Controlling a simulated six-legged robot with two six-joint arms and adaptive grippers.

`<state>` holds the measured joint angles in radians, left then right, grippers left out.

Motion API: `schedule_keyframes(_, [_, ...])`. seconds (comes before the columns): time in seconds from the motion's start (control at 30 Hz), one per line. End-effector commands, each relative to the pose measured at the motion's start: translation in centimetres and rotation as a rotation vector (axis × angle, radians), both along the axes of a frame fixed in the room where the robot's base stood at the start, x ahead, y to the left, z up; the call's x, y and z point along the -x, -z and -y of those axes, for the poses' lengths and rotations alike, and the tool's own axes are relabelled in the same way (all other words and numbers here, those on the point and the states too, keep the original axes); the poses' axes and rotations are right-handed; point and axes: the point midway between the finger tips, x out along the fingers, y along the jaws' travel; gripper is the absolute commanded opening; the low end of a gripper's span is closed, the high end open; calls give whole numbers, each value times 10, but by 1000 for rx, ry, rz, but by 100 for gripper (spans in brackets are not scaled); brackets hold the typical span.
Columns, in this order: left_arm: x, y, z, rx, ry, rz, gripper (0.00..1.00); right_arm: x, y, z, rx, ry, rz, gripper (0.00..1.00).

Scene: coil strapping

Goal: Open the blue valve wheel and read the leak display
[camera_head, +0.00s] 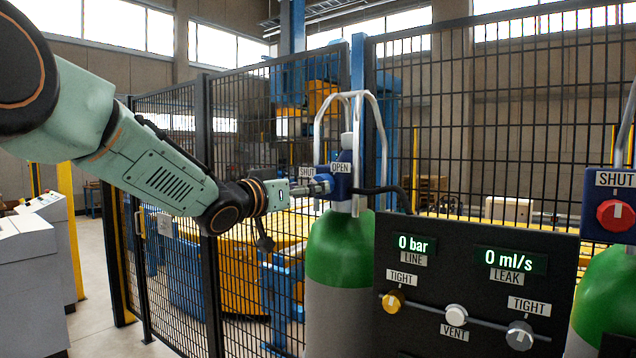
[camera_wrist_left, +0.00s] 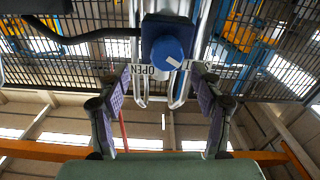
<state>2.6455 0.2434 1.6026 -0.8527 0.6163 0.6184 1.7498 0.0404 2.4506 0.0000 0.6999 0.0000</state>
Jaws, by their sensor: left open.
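The blue valve wheel (camera_wrist_left: 172,56) shows in the left wrist view with a white mark on its face. It sits on a dark blue valve block (camera_head: 343,185) on top of a green-and-grey gas cylinder (camera_head: 340,245). SHUT and OPEN labels are on the block. My left gripper (camera_head: 320,187) is at the block, and its open fingers (camera_wrist_left: 160,78) stand on either side of the wheel in the wrist view. I cannot tell whether they touch it. The leak display (camera_head: 510,261) reads 0 ml/s. My right gripper is not in view.
The black panel (camera_head: 470,345) also holds a 0 bar line display (camera_head: 416,244) and yellow, white and grey knobs. A red knob (camera_head: 615,215) labelled SHUT is on a second cylinder at right. A black hose (camera_head: 385,191) leaves the valve. Mesh fencing (camera_head: 450,120) stands behind.

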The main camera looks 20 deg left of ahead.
Motion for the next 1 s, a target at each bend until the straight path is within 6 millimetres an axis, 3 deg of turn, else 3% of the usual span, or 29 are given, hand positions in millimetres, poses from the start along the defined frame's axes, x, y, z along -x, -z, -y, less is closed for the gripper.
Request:
schedule_keyframes(0.3, [-36,-1,13,-2,3,-1,66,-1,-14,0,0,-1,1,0])
schedule_keyframes(0.7, [-42,0,14,1,4,-1,65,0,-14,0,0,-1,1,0])
schedule_keyframes(1.0, [-42,0,14,0,3,-2,39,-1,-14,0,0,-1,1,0])
